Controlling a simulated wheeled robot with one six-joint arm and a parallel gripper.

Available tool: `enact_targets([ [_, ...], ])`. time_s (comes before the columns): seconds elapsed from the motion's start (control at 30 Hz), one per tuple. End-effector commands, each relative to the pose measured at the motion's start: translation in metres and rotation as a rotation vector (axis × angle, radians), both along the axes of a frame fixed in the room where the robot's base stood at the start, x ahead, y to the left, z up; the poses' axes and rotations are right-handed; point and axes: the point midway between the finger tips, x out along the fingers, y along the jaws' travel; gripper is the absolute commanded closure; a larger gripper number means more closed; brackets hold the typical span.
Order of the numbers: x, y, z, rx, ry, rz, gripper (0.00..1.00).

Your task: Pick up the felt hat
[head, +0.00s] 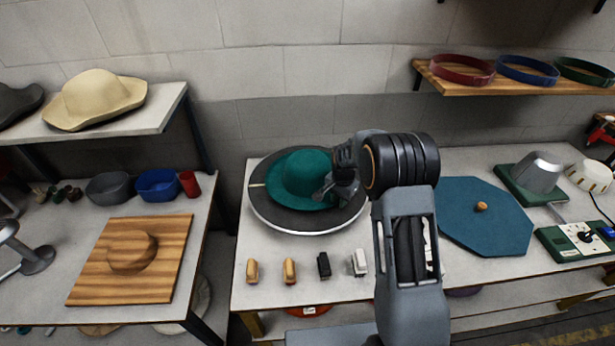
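A teal felt hat (296,175) sits crown up on a round black disc (268,208) with a pale rim, on the middle table. My gripper (325,190) is at the right side of the hat, over its brim in the picture. Part of the hat's right side is hidden behind my gripper and wrist. I cannot tell whether the fingers touch the brim or are closed on it. A cream hat (97,95) and a dark hat (18,102) lie on the upper left shelf.
Two small tan blocks (290,271), a black one (323,265) and a white one (359,263) stand in front of the disc. A blue octagonal board (484,215) lies to the right. A wooden board (130,260) is on the left table. Hat bands (462,70) lie on the upper right shelf.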

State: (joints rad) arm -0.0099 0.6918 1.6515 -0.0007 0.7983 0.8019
Motion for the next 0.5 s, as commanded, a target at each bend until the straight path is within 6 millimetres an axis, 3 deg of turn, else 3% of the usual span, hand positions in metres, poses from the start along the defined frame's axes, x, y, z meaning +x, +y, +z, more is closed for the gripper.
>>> enact_targets([
  [0.23, 0.0001, 0.0000, 0.0003, 0.000, 0.000, 0.000, 1.00],
  [0.5, 0.0004, 0.0002, 0.0007, 0.000, -0.001, 0.000, 1.00],
])
